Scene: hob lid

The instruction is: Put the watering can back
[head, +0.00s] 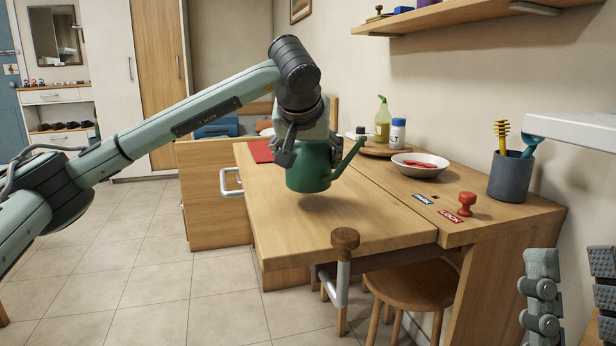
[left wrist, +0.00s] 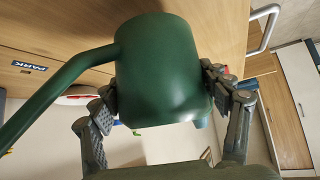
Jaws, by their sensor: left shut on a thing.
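The green watering can (head: 308,178) hangs upright just above the wooden tabletop (head: 370,225), with a shadow below it. Its spout points to the right. My left gripper (head: 309,150) is above it, shut on it. In the left wrist view the can's body (left wrist: 160,70) sits between the two fingers, and the spout runs to the lower left. My right gripper (head: 572,292) is at the lower right edge of the head view, open and partly cut off; nothing shows between its fingers.
A white bowl (head: 420,166), bottles (head: 397,134) and a grey utensil pot (head: 510,176) stand along the back. A red knob (head: 467,203) is by the PARK and LOCK labels. A brown-topped lever (head: 344,241) rises at the front edge above a stool (head: 412,285). The front tabletop is clear.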

